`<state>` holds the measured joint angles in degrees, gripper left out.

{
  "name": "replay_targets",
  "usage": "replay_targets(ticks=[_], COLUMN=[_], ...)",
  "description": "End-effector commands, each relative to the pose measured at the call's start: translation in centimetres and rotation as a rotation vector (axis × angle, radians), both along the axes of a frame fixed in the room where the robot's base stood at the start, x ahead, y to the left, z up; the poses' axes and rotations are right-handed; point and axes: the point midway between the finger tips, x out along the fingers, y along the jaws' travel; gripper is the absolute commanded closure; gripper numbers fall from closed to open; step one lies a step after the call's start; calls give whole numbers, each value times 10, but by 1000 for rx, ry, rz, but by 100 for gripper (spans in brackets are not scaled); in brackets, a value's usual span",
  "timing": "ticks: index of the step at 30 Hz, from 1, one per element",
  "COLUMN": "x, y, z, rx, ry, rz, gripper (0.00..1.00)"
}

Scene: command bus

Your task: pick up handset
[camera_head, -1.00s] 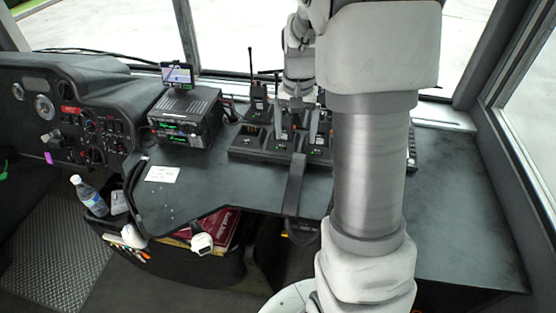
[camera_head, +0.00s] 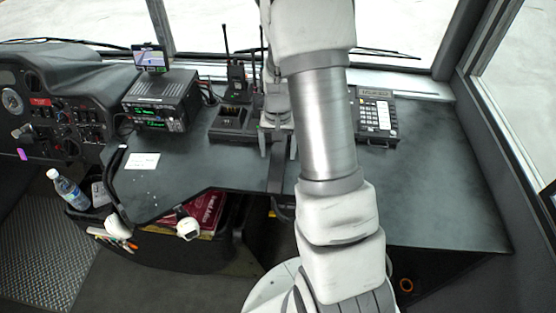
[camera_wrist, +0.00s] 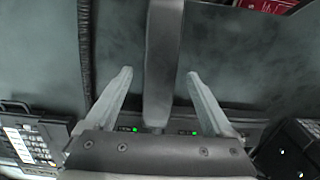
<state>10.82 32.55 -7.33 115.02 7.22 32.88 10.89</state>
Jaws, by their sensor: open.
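My gripper (camera_head: 278,146) is open, with its fingers pointing down over the dark desk. In the wrist view the fingers of my gripper (camera_wrist: 160,75) stand apart on both sides of a long dark bar (camera_wrist: 163,50). I cannot tell whether the bar is the handset, or how far it is from the fingers. It also shows below my gripper in the head view (camera_head: 275,178). A desk phone (camera_head: 375,118) with a keypad stands right of my arm, and at lower left in the wrist view (camera_wrist: 28,140). My arm hides part of its left side.
A black charger (camera_head: 229,124) and upright radio (camera_head: 238,78) stand left of my gripper. A radio unit (camera_head: 160,102) with a small screen (camera_head: 150,58) is farther left. A black cord (camera_wrist: 84,45) shows in the wrist view.

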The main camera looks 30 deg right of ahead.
Motion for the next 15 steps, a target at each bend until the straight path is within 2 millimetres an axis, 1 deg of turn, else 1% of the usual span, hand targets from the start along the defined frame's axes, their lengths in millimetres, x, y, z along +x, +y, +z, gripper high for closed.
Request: replay_targets(ticks=[1, 4, 7, 12, 13, 15], x=[-1, 0, 0, 0, 0, 0], y=[0, 0, 0, 0, 0, 0], z=[-9, -19, -22, -22, -22, -22], rx=[0, 1, -1, 0, 0, 0], ry=[2, 2, -1, -1, -1, -1], rz=[-1, 0, 0, 0, 0, 0], gripper=[12, 12, 12, 12, 14, 27])
